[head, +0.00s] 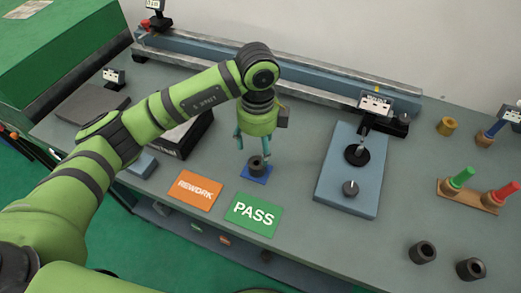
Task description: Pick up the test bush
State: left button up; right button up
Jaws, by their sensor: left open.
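A dark grey bush (256,166) stands upright on a small blue pad (262,180) near the front middle of the bench; I take it to be the test bush. My left gripper (253,149) points down right over it, with its teal fingers open and apart. One finger shows to the left of the bush and the other to its right. I cannot tell whether either finger touches it. Two similar dark bushes, one (422,252) and another (470,270), lie at the front right of the bench. My right gripper is not in view.
An orange REWORK card (194,189) and a green PASS card (254,213) lie in front of the pad. A blue-grey gauge stand (345,190) is to the right. Further right are a brass bush (447,127) and a wooden holder (468,197) with green and red handled plugs. A long rail (320,75) runs behind.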

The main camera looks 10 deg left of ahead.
aim_at(257, 162)
pick_arm(q)
jog(key=f+p, duration=0.1)
jog(key=s+f, duration=0.1)
jog(key=f+p, duration=0.1)
jog(key=shift+s+a+f+p, duration=0.1)
jog(key=shift+s+f+p, duration=0.25)
jog(key=shift+w+f, duration=0.2)
jog(key=shift+f, duration=1.1)
jog(key=c, duration=1.3)
grip_shut()
jog(key=shift+w+r, duration=0.1)
jog(key=shift+r, duration=0.1)
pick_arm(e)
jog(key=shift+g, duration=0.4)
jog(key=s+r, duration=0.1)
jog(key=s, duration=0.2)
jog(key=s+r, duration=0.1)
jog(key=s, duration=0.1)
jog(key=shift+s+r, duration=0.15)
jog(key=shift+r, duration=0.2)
